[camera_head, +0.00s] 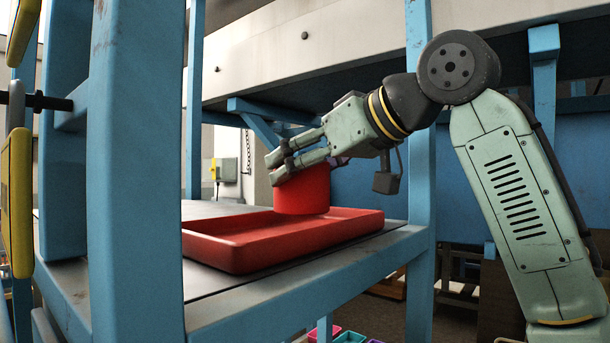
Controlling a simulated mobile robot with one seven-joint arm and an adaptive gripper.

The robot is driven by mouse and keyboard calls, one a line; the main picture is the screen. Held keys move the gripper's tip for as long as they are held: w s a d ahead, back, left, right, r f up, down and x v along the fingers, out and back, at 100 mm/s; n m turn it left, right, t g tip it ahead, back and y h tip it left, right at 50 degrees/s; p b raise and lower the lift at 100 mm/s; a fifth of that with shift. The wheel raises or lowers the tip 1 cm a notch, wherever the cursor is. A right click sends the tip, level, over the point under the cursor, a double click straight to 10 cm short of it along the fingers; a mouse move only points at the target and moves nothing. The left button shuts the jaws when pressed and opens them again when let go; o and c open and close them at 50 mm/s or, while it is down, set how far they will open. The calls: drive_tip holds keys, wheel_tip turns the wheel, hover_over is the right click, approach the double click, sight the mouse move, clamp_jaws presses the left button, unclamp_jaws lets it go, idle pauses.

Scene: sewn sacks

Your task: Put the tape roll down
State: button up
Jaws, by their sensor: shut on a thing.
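The tape roll (303,193) is a red, thick ring-like cylinder, roughly upright. My gripper (279,166) reaches in from the right and is shut on the roll's upper part, with its fingers covering part of the top. The roll is over the red tray (232,259), and its lower edge is close to the tray's inside. The tray's front rim and the angle hide whether the roll touches the tray floor.
The tray stands on a dark shelf top (200,284) in a blue steel frame. A thick blue post (137,170) stands at left, and a thinner post (420,190) at right. A beam (300,65) runs above. Colored bins (350,337) are below.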

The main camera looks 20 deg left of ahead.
drive_tip(key=shift+f, duration=1.1)
drive_tip(key=shift+f, duration=0.1)
drive_tip(key=shift+f, duration=0.1)
drive_tip(key=o, duration=1.2)
drive_tip(key=shift+r, duration=0.3)
drive_tip(key=shift+s+d, duration=0.15)
drive_tip(key=shift+d, duration=0.2)
drive_tip(key=b+v, duration=0.2)
drive_tip(key=v, duration=0.9)
drive_tip(key=shift+r, duration=0.2)
